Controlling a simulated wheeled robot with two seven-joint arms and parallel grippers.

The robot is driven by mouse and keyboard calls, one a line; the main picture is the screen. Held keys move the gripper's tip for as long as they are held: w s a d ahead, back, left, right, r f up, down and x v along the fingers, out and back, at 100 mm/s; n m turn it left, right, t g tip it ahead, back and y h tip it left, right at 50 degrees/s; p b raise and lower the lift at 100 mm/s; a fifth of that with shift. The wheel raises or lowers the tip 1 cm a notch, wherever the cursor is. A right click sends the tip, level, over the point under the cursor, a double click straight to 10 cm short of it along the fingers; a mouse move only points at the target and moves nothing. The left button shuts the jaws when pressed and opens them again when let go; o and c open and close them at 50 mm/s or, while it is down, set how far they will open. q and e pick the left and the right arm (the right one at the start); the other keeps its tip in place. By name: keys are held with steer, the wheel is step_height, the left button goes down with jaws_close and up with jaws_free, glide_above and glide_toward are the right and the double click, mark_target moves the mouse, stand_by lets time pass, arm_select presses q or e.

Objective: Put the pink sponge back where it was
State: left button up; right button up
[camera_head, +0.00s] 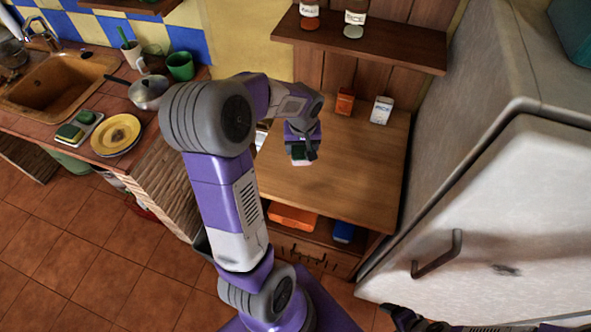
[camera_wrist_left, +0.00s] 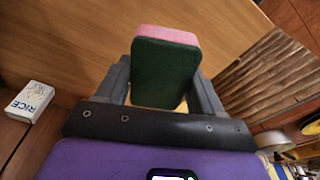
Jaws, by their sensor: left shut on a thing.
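The pink sponge (camera_wrist_left: 168,60) has a pink top layer and a dark green face. In the left wrist view it stands between the two grey fingers of my left gripper (camera_wrist_left: 163,88), which is shut on it. I cannot tell whether the sponge touches the counter. A dark part at the bottom right looks like my right gripper (camera_head: 405,318), mostly cut off.
A small tray (camera_head: 92,118) with a green and yellow sponge (camera_head: 70,131) lies by the sink (camera_head: 55,80), next to yellow plates (camera_head: 117,134). A rice box (camera_head: 381,110) and an orange box (camera_head: 345,101) stand at the counter's back. The fridge (camera_head: 500,210) bounds the right.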

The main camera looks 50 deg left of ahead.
mark_target(295, 170)
arm_select(q)
steer(key=shift+s+a+r, duration=0.1)
steer(key=shift+s+a, duration=0.3)
steer(key=shift+a, duration=0.2)
steer(key=shift+s+a+f, duration=0.15)
steer(key=shift+f, duration=0.1)
step_height(295, 170, down, 9)
steer(key=shift+f+b, duration=0.1)
steer(key=shift+b, duration=1)
steer(key=shift+f, duration=0.1)
steer(key=shift+f, duration=0.2)
steer(key=o, duration=1)
